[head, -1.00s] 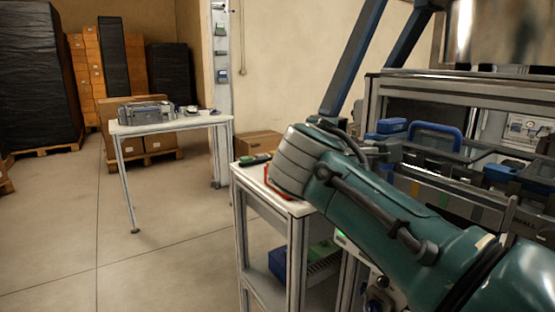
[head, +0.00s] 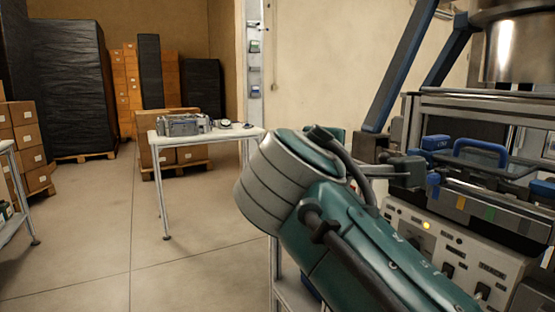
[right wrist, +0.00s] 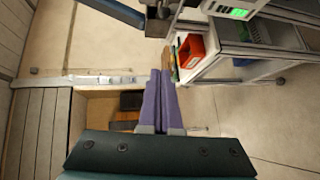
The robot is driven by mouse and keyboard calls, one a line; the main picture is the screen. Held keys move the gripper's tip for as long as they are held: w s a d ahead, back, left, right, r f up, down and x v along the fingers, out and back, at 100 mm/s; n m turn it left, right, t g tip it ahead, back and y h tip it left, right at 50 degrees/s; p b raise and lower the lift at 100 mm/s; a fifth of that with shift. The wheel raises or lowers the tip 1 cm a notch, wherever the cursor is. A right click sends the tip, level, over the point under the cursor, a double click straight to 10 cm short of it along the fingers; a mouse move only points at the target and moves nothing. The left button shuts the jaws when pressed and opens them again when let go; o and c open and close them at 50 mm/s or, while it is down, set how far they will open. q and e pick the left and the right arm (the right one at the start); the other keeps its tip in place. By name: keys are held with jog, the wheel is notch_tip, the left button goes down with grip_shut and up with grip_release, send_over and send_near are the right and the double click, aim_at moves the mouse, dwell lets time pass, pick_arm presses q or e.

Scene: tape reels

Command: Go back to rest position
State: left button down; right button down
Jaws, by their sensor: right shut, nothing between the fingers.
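My right arm, green and grey, fills the lower middle of the head view. In the right wrist view my right gripper (right wrist: 161,76) has its two purple fingers pressed together with nothing between them. It hangs in the air, apart from the things around it. In the head view I cannot make out its fingers. My left arm and left gripper are not in view.
A machine with a blue handle (head: 480,147) and a control panel (head: 455,247) stands close on the right. A white table (head: 208,136) bears a grey device (head: 184,125). An orange-red bin (right wrist: 189,51) sits on a cart shelf. Open floor (head: 105,235) lies left.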

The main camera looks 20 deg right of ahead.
jog(key=shift+s+a+r, duration=0.1)
jog(key=shift+s+a, duration=0.1)
jog(key=shift+a, duration=0.15)
